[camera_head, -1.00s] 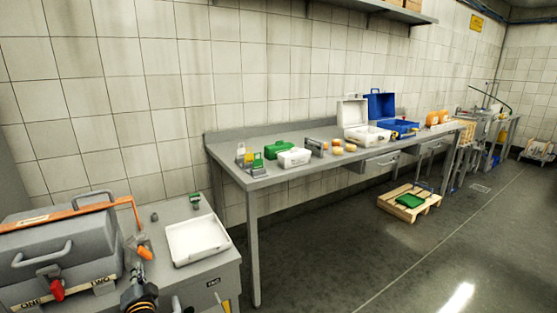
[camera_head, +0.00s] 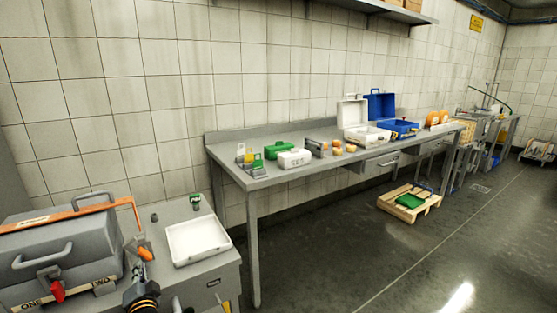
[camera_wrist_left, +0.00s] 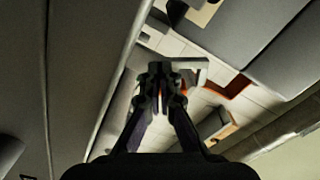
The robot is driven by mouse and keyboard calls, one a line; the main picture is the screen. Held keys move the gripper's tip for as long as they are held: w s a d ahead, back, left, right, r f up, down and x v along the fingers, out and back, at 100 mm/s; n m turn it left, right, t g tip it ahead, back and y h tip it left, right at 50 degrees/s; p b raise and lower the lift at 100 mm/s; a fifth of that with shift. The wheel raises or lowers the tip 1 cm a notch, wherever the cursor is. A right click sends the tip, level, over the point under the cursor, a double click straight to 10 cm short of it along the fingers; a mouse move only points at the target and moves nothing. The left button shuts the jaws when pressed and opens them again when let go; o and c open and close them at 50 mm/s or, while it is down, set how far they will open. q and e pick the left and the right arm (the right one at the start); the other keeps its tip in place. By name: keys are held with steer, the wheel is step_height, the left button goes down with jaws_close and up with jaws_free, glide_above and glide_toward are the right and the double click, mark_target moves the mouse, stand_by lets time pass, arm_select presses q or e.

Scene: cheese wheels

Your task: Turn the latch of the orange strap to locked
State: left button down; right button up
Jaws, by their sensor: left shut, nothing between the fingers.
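The orange strap (camera_head: 75,212) runs over the lid of a grey case (camera_head: 60,255) at the lower left of the head view and bends down past the case's right end. An orange latch handle (camera_head: 145,254) sits beside that end. My left gripper (camera_head: 138,266) is close below the handle, shut and empty; contact cannot be told. In the left wrist view its fingers (camera_wrist_left: 160,70) are together, with part of the orange strap (camera_wrist_left: 230,88) to their right. The fingertips partly hide the latch area there. My right gripper is not in view.
A white tray (camera_head: 197,240) lies on the cabinet top right of the case. A red latch handle (camera_head: 57,291) hangs on the case front. A small green-topped object (camera_head: 195,202) stands behind the tray. A long grey table (camera_head: 255,182) with boxes stands farther right.

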arm_select(q)
steer(key=shift+d+r, duration=0.1)
steer(key=shift+s+a+r, duration=0.1)
steer(key=shift+a+r, duration=0.15)
steer(key=shift+r, duration=0.15)
stand_by(0.7)
steer(key=shift+a+r, duration=0.1)
steer(key=shift+r, duration=0.15)
steer(key=shift+s+b, duration=0.1)
steer(key=shift+b, duration=0.2)
steer(key=shift+s+a+f, duration=0.1)
steer(key=shift+s+a, duration=0.05)
steer(key=shift+a, duration=0.15)
steer(key=v, duration=0.6)
